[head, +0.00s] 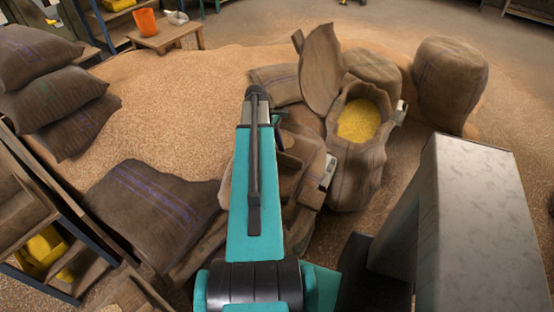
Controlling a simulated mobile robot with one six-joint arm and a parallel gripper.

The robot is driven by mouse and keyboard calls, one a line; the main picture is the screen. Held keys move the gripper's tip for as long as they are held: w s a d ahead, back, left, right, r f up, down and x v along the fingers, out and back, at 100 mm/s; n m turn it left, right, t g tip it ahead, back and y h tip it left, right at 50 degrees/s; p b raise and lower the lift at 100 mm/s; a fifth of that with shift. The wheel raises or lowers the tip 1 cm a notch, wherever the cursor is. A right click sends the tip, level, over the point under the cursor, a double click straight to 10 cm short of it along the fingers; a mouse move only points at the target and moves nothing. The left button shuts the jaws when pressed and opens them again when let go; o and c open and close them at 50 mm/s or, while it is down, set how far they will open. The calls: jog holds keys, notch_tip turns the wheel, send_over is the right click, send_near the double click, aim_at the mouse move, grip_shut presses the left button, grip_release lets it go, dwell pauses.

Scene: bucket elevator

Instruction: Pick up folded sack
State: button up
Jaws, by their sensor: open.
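Several brown sacks are in the head view, and I cannot tell for certain which is the folded sack. A flat-looking sack with purple stripes (150,200) lies at the lower left, on the edge of the grain heap. Another flat striped sack (277,82) lies just beyond the end of my arm. Crumpled sackcloth (307,165) lies right of my teal arm and is partly hidden by it. My arm reaches forward over the middle of the scene. My gripper's fingers do not show; the arm hides whatever is under it.
An open sack of yellow grain (358,121) and a full sack (450,80) stand at the right. Stacked sacks (45,90) stand at the left. An orange bucket (146,22) is on a low wooden table (170,36). A grey metal box (480,220) blocks the lower right.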

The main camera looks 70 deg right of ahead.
jog(key=shift+c, duration=0.4)
grip_shut()
jog(key=shift+r, duration=0.25)
jog(key=shift+r+b, duration=0.4)
jog(key=shift+r, duration=0.6)
jog(key=s+a+r+b, duration=0.1)
jog(key=s, duration=0.7)
jog(key=s+a+r+b, duration=0.1)
jog(key=s+a+b, duration=0.1)
jog(key=s, duration=0.5)
jog(key=shift+s+a+r, duration=0.15)
jog(key=shift+s+r, duration=0.15)
jog(key=shift+s, duration=0.05)
